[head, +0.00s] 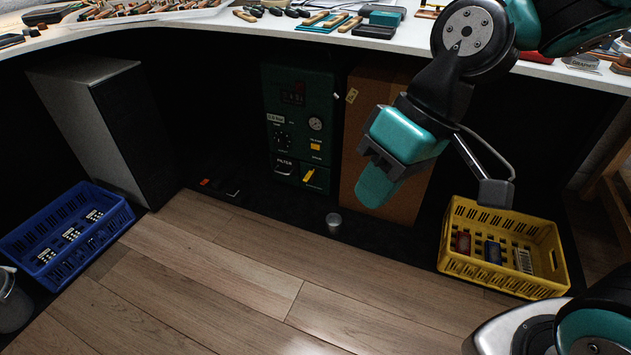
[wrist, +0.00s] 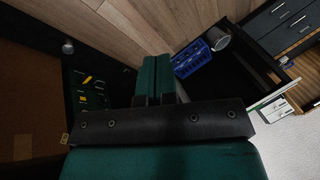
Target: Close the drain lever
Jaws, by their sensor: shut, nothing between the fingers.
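A dark green machine (head: 300,110) stands under the worktop with a gauge, a dial and labels on its front. The yellow drain lever (head: 308,175) sits low on its right side, slanted, beside the filter handle. In the wrist view, the lever (wrist: 87,78) is small, left of my fingers. My gripper (head: 376,186) is shut and empty, pointing down, right of the machine and apparently nearer the camera. Its closed teal fingers also show in the wrist view (wrist: 152,82). The gripper appears clear of the lever.
A brown panel (head: 408,207) stands right of the machine. A small metal cup (head: 333,219) is on the floor in front. A yellow crate (head: 556,285) is at right, a blue crate (head: 20,262) at left. The worktop (head: 200,20) overhangs. Wooden floor between the crates is clear.

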